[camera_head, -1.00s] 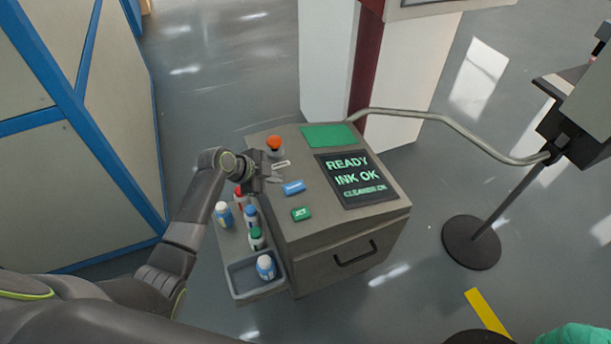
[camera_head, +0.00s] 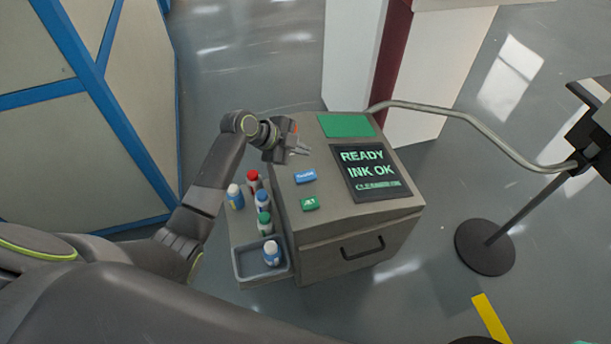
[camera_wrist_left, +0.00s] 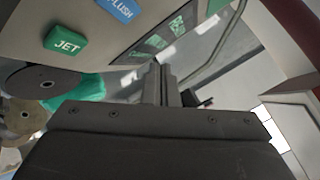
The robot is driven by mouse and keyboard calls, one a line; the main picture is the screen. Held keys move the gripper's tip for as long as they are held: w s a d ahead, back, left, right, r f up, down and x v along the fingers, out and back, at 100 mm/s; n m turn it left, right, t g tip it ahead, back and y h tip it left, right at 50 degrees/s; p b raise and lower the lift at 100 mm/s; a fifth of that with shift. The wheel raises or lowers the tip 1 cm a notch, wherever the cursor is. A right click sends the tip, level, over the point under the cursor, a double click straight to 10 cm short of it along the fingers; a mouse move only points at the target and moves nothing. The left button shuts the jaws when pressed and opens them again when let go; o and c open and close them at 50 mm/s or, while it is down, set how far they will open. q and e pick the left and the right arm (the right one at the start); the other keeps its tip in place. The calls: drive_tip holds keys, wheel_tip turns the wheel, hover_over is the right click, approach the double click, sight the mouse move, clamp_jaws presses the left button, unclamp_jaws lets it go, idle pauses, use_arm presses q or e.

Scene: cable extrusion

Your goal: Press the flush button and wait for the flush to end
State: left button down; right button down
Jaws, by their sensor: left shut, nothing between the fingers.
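The blue flush button (camera_head: 305,176) sits on the sloped top of the grey machine (camera_head: 330,225), above the green JET button (camera_head: 310,203). The flush button also shows at the top edge of the left wrist view (camera_wrist_left: 118,8), reading "FLUSH", with the JET button (camera_wrist_left: 66,42) beside it. The screen (camera_head: 368,172) reads "READY", "INK OK" and a smaller cleaner line. My left gripper (camera_head: 307,150) is shut and empty, over the panel just beyond the flush button and apart from it. Its fingers also show in the left wrist view (camera_wrist_left: 160,85). My right gripper is out of view.
Several capped bottles (camera_head: 236,196) stand left of the machine, and one white bottle (camera_head: 271,252) is in a grey tray (camera_head: 262,281). A bent metal rail (camera_head: 480,125) runs right from behind the machine to a stand. A green pad (camera_head: 345,125) lies behind the screen.

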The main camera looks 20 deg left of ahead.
sight(301, 176)
use_arm(q)
wheel_tip(301, 176, down, 8)
drive_tip(key=b, duration=0.5)
drive_tip(key=shift+r, duration=0.2)
drive_tip(key=shift+f+b, duration=0.1)
drive_tip(key=shift+b, duration=0.25)
idle(1.2)
drive_tip(key=shift+f, duration=0.3)
drive_tip(key=shift+f+b, duration=0.45)
drive_tip(key=shift+b, duration=0.2)
idle(0.5)
drive_tip(key=shift+r, duration=0.1)
drive_tip(key=shift+r+p, duration=0.7)
drive_tip(key=shift+r, duration=0.05)
wheel_tip(301, 176, up, 5)
drive_tip(key=p, duration=0.4)
drive_tip(key=shift+r, duration=0.1)
